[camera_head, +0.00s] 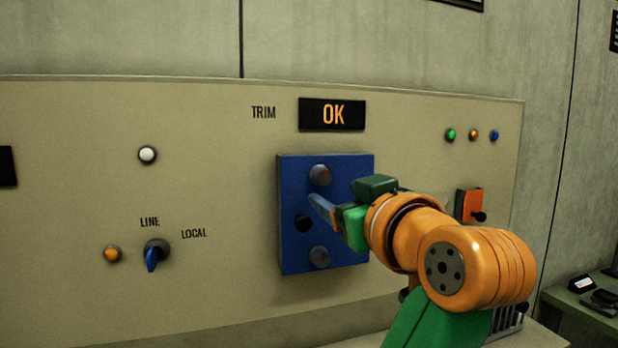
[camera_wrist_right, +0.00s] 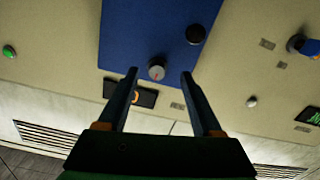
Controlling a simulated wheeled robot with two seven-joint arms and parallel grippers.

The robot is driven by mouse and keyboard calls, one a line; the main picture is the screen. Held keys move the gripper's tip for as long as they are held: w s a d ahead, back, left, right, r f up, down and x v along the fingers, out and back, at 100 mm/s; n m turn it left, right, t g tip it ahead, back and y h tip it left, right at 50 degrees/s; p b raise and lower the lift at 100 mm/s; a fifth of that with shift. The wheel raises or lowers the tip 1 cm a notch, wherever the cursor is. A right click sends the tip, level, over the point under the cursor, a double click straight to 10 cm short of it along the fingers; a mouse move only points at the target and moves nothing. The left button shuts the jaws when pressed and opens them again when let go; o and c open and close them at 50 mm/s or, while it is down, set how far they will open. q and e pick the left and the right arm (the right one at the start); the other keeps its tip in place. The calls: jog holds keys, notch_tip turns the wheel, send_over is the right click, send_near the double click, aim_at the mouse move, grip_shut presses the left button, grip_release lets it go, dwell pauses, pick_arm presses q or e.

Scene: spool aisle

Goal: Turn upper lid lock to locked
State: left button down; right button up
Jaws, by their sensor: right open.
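The upper lid lock (camera_head: 320,175) is a round grey knob with a small red mark, near the top of the blue lid (camera_head: 290,240). In the right wrist view the lock (camera_wrist_right: 157,69) appears between the fingertips of my right gripper (camera_wrist_right: 160,73), with clear gaps on both sides. My right gripper (camera_head: 322,208) is open and empty, in front of the lid and just below the lock in the head view. I cannot tell any contact with the knob. A similar lower lock (camera_head: 319,257) sits near the lid's bottom. My left gripper is not in view.
The TRIM display (camera_head: 332,114) above reads OK. A LINE/LOCAL switch (camera_head: 156,252) is at left. An orange unit with a black handle (camera_head: 470,204) stands right of the lid, near my arm.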

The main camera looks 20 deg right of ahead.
aim_at(325, 180)
jog(key=shift+w+a+r, duration=0.1)
jog(key=shift+w+r, duration=0.2)
jog(key=shift+w, duration=0.35)
jog(key=w+r+p, duration=0.1)
jog(key=p, duration=0.1)
jog(key=shift+r+p, duration=0.25)
jog(key=shift+p, duration=0.1)
jog(key=w, duration=0.1)
jog(key=w+f, duration=0.1)
jog(key=w, duration=0.1)
jog(key=shift+w, duration=0.15)
jog(key=shift+s+r, duration=0.1)
jog(key=shift+s, duration=0.2)
jog(key=c, duration=0.5)
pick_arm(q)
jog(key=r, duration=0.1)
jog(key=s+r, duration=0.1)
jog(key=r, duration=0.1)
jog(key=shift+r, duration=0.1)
pick_arm(e)
grip_shut()
